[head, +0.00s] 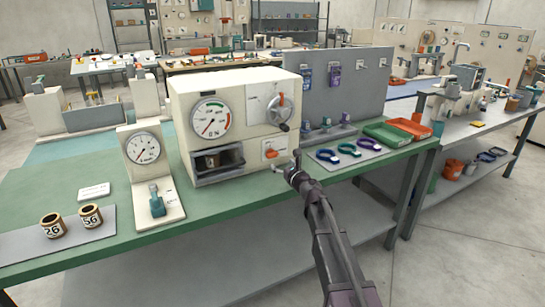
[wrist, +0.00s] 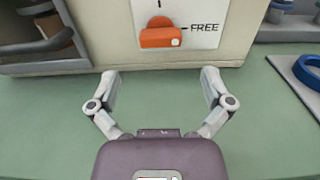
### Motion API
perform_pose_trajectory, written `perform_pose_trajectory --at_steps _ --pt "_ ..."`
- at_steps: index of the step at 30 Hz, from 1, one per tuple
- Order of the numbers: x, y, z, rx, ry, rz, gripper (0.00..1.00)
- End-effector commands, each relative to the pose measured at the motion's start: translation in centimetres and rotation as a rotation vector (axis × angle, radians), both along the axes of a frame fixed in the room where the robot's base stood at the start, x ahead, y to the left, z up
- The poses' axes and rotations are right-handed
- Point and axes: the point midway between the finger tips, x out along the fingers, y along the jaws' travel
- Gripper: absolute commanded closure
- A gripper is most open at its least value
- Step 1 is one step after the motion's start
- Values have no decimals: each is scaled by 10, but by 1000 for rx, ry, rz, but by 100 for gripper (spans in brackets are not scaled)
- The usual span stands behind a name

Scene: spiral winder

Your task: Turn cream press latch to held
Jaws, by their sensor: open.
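The cream press (head: 182,97) stands on the green bench, and its front also shows in the wrist view (wrist: 100,25). Its orange latch (wrist: 160,37) sits on a white plate low on the front. The latch points right, lined up with the word FREE. Another mark runs up from the latch, its label cut off by the frame. In the head view the latch (head: 271,153) is just beyond my gripper (head: 292,168). In the wrist view my gripper (wrist: 158,82) is open, its two fingers spread below the latch with nothing between them. They appear apart from the latch.
A dial gauge with a teal lever (head: 157,204) stands left of the press. Blue and purple rings (head: 327,156) lie on a grey mat to the right. Green and orange trays (head: 390,134) are farther right. Bare green bench lies before the press.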

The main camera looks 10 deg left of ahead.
Motion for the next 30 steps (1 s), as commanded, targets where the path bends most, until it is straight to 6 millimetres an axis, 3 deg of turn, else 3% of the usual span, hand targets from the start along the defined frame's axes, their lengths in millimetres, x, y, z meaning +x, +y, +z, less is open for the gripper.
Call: perform_pose_trajectory --at_steps 3,12,29,30 --pt "19 13 0 0 0 1 0" --pt "51 34 0 1 -1 0 0" --pt "61 41 0 1 -1 -1 0" --pt "61 41 0 1 -1 -1 9"
